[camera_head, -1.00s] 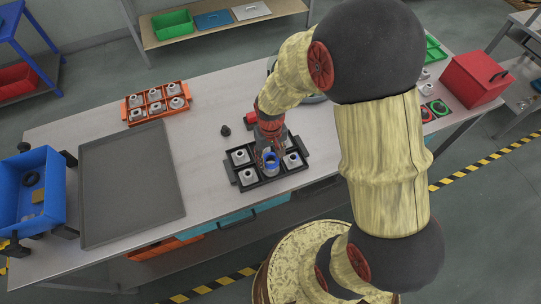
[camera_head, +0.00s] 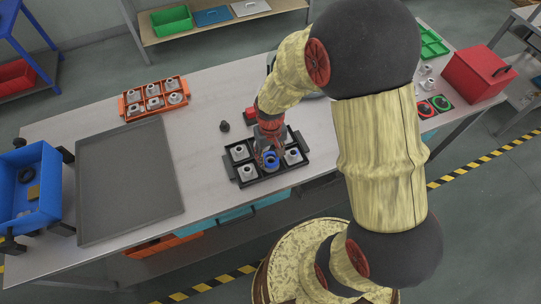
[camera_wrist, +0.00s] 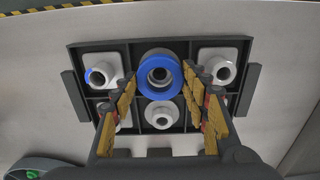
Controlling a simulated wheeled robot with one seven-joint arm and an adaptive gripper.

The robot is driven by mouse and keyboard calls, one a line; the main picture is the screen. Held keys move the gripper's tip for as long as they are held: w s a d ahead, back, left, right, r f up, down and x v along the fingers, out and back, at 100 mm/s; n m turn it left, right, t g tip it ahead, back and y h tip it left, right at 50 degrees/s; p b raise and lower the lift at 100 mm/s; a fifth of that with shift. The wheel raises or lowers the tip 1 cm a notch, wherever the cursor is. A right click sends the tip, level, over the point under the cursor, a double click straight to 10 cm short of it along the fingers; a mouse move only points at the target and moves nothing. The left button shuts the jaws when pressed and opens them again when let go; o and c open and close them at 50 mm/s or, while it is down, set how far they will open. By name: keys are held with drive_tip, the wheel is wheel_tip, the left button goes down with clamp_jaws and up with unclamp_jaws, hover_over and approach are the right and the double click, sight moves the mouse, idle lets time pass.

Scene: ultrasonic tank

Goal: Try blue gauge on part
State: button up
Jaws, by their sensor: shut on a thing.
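The blue gauge (camera_wrist: 160,74) is a ring held between the fingertips of my gripper (camera_wrist: 161,80). It also shows in the head view (camera_head: 271,160), under my gripper (camera_head: 270,146). The ring is over a grey flanged part in the back middle compartment of the black tray, as the wrist view shows it. The part's round boss and dark bore show inside the ring. I cannot tell how far down the ring sits on the boss. The black tray (camera_wrist: 72,66) holds several similar parts, such as one at the left (camera_wrist: 101,74) and one at the right (camera_wrist: 221,69).
An orange tray (camera_head: 126,107) of parts stands at the back left. A grey mat (camera_head: 130,185) and a blue bin (camera_head: 45,205) are at the left. A small dark knob (camera_head: 224,126) stands behind the black tray. A red box (camera_head: 478,76) and a green gauge (camera_head: 441,103) are at the right.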

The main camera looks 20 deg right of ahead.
drive_tip(key=shift+f+b, duration=0.7)
drive_tip(key=shift+f, duration=0.45)
idle(0.6)
drive_tip(key=shift+r, duration=0.15)
idle(1.0)
drive_tip(key=shift+r+p, duration=1.9)
drive_tip(key=shift+r, duration=0.5)
drive_tip(key=shift+r, duration=0.1)
wheel_tip(320, 180, up, 4)
drive_tip(key=p, duration=0.3)
